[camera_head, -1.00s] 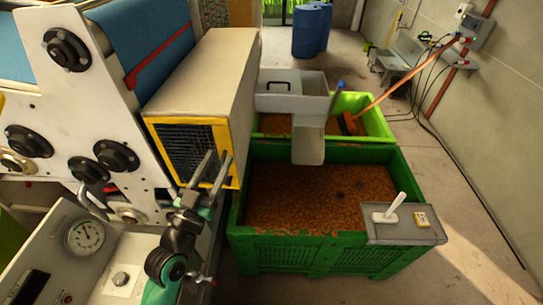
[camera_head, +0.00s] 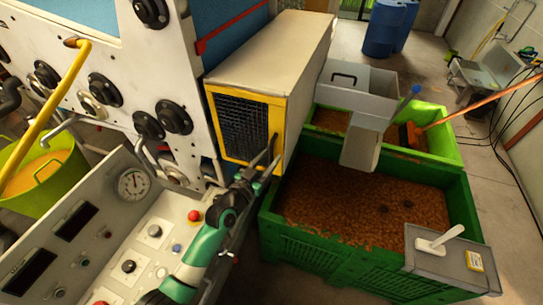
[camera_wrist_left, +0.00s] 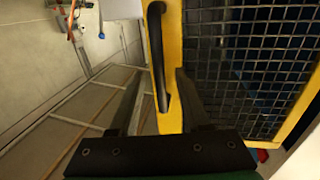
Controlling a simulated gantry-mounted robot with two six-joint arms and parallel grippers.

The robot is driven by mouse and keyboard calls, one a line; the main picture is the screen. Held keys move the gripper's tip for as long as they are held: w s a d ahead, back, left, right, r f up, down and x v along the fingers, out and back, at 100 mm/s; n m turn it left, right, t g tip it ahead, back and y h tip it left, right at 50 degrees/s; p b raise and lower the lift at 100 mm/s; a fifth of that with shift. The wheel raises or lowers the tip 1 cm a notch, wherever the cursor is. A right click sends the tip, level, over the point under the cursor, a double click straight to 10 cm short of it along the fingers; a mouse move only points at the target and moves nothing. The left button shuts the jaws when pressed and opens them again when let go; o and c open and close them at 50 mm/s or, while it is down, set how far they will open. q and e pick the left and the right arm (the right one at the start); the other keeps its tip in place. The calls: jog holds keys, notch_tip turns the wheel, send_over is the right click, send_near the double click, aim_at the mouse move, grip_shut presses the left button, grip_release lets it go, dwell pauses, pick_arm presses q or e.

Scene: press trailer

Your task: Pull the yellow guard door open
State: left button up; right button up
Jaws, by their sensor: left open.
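The guard door (camera_head: 241,127) has a yellow frame and dark wire mesh, on the near end of a cream housing. It looks shut against the housing. In the left wrist view its mesh (camera_wrist_left: 245,60) fills the right side. A black bar handle (camera_wrist_left: 156,45) runs along its yellow edge. My left gripper (camera_head: 271,152) is open at the door's right edge. In the left wrist view its fingers (camera_wrist_left: 158,75) lie on either side of the handle's line. I cannot tell whether they touch it. My right gripper is not in view.
A cream housing (camera_head: 285,52) stands behind the door. A green crate (camera_head: 340,262) full of brown pomace stands close on the right, under a grey chute (camera_head: 360,155). A control panel (camera_head: 105,240) with a gauge lies below my left arm. Floor shows at far right.

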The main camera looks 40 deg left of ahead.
pick_arm(q)
jog(key=shift+x, duration=0.8)
grip_shut()
dwell(0.9)
